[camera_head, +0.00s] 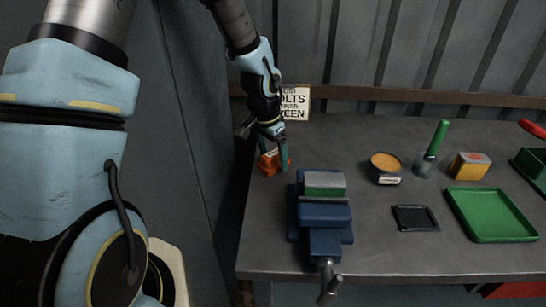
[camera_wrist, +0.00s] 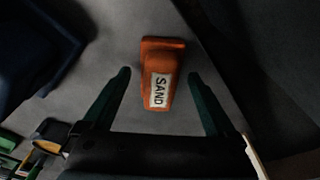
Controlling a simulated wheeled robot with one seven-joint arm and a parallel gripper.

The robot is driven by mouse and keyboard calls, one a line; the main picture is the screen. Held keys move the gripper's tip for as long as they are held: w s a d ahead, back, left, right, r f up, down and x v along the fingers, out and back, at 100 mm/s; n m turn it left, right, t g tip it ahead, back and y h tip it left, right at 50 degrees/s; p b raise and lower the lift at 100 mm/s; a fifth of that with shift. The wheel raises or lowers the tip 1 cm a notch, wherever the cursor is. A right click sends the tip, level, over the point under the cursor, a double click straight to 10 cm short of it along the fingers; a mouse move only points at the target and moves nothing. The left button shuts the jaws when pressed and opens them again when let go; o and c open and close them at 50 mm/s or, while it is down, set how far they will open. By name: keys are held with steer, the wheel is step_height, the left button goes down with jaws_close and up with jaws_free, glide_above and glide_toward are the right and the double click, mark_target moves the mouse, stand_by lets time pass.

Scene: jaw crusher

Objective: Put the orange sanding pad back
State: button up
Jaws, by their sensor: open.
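The orange sanding pad (camera_wrist: 162,60), with a white label reading SAND, lies on the grey bench. In the head view the orange pad (camera_head: 268,163) is at the bench's far left end, partly hidden by my gripper. My gripper (camera_head: 274,160) is open and points down at it. In the wrist view the green fingers of my gripper (camera_wrist: 158,76) stand apart, one on each side of the pad, with gaps to both sides. I cannot tell how far above the bench the fingertips are.
A blue vise (camera_head: 322,215) stands right of the pad. Farther right are a tin (camera_head: 385,168), a green-handled brush in a cup (camera_head: 430,150), a yellow box (camera_head: 469,166), a small black tray (camera_head: 415,218) and a green tray (camera_head: 490,215). A sign (camera_head: 295,103) stands behind.

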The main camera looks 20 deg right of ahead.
mark_target(268, 156)
step_height(268, 156, up, 11)
steer(key=a, duration=0.1)
steer(key=shift+s+a+r+b, duration=0.2)
steer(key=shift+s+a+b, duration=0.15)
steer(key=shift+b, duration=0.1)
